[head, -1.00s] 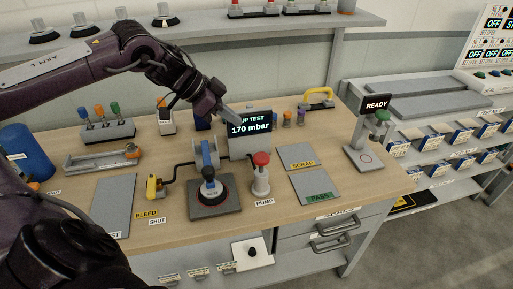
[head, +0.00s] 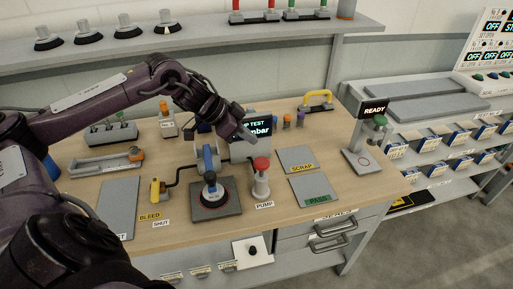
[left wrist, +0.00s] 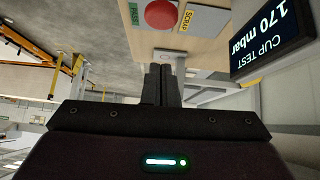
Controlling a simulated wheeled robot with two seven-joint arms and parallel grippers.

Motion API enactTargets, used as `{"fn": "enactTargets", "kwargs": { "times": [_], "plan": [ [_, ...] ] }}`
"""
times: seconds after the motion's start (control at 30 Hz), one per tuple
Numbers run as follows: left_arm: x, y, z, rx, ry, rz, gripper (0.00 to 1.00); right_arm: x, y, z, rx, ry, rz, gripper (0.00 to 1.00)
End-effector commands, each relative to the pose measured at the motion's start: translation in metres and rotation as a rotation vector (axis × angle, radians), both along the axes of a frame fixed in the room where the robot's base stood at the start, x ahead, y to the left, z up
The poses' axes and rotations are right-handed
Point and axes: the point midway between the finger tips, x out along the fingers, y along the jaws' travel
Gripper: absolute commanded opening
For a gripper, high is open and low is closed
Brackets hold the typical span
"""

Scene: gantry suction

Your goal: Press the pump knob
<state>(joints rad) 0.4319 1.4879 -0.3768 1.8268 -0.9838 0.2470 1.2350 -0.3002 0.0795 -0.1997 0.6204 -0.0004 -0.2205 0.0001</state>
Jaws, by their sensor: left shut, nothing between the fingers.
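The pump knob (head: 261,164) is a red round cap on a grey cylindrical body, standing on the bench behind the PUMP label (head: 264,204). In the left wrist view the red knob (left wrist: 161,14) shows at the top, beyond the fingertips. My left gripper (head: 246,137) is shut and empty. It hangs above and behind the knob, apart from it, in front of the test display (head: 262,129). In the left wrist view the display (left wrist: 275,38) reads CUP TEST, 170 mbar. My right gripper is not in view.
A blue-handled suction cup (head: 209,170) stands on a dark square pad left of the pump. A yellow bleed valve (head: 156,190) is further left. Flat SCRAP (head: 297,156) and PASS (head: 312,187) plates lie to the right. A READY stand (head: 374,108) is at the right edge.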

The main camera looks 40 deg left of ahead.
Motion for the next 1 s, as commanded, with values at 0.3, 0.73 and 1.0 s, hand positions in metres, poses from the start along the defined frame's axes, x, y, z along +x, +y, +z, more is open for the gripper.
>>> {"fn": "enactTargets", "kwargs": {
  "times": [0.3, 0.73, 1.0],
  "plan": [
    [0.015, -0.017, -0.043, 0.002, 0.005, -0.001, 0.00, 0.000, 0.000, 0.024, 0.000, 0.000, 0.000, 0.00],
    [0.014, -0.016, -0.067, 0.002, -0.001, -0.002, 0.00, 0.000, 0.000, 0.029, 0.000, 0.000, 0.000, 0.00],
    [0.014, -0.016, -0.074, 0.001, 0.001, -0.001, 0.00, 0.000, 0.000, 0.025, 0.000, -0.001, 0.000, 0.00]
  ]
}}
